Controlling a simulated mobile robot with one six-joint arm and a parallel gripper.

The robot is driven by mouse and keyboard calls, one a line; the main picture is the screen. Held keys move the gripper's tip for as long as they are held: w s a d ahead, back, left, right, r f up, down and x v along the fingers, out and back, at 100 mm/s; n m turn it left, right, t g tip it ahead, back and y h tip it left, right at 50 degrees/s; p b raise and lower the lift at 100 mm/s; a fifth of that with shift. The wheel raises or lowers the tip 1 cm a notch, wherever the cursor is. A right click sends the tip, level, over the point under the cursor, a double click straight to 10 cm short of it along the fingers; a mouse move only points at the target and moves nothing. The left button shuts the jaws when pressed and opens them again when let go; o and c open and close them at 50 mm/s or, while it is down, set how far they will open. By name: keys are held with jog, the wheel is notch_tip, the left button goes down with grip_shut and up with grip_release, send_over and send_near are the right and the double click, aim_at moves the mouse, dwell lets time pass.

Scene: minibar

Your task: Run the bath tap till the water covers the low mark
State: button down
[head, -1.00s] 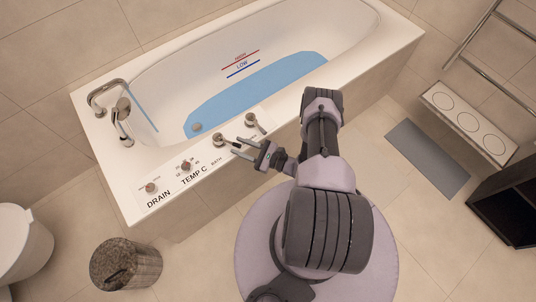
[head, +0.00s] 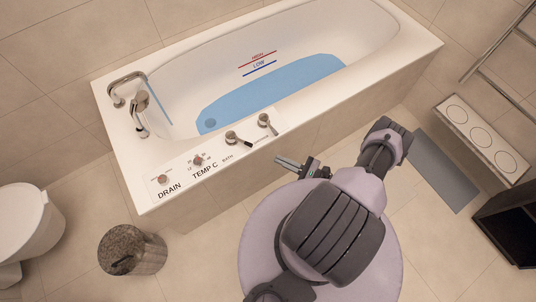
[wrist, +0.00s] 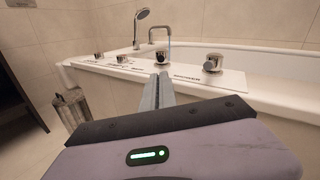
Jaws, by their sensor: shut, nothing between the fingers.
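The white bathtub (head: 130,160) holds a pool of blue water (head: 265,90). The water's edge lies just below the blue LOW line (head: 260,68) on the far wall, with the red HIGH line (head: 257,59) above it. A thin blue streak (head: 160,105), apparently the stream, runs down from the tap spout (head: 125,80). The BATH lever (head: 232,138) has its dark handle pointing to the lower right. My gripper (head: 277,159) is shut and empty, in front of the tub rim and apart from the lever. In the wrist view the fingers (wrist: 158,90) cover part of the control panel.
The shower lever (head: 264,120), TEMP dial (head: 198,160) and DRAIN knob (head: 163,179) sit along the rim panel. A stone bin (head: 130,250) and toilet (head: 25,225) stand left. A grey mat (head: 445,170) and white unit (head: 480,138) are right.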

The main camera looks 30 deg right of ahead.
jog(key=s+a+r+n+g+y, duration=0.2)
jog(key=a+r+n+g+y, duration=0.15)
jog(key=a+n+g, duration=0.4)
jog(key=s+a+r+n+g+y, duration=0.2)
jog(key=a+n+g+y, duration=0.3)
jog(key=a+n+g, duration=0.3)
jog(key=s+r+n+g+h, duration=0.1)
jog(key=s+n+g+h, duration=0.25)
jog(key=n+g, duration=0.35)
jog(key=m+t+h, duration=1.4)
jog(key=m+h, duration=1.1)
jog(key=h, duration=0.3)
send_near(240, 140)
jog(key=shift+m, duration=0.25)
jog(key=d, duration=0.2)
jog(key=d+f+b, duration=0.1)
jog(key=d, duration=0.1)
jog(key=d+f+b, duration=0.1)
jog(key=d, duration=0.1)
jog(key=shift+w+d, duration=0.2)
jog(key=shift+w, duration=0.1)
jog(key=shift+d+r, duration=0.1)
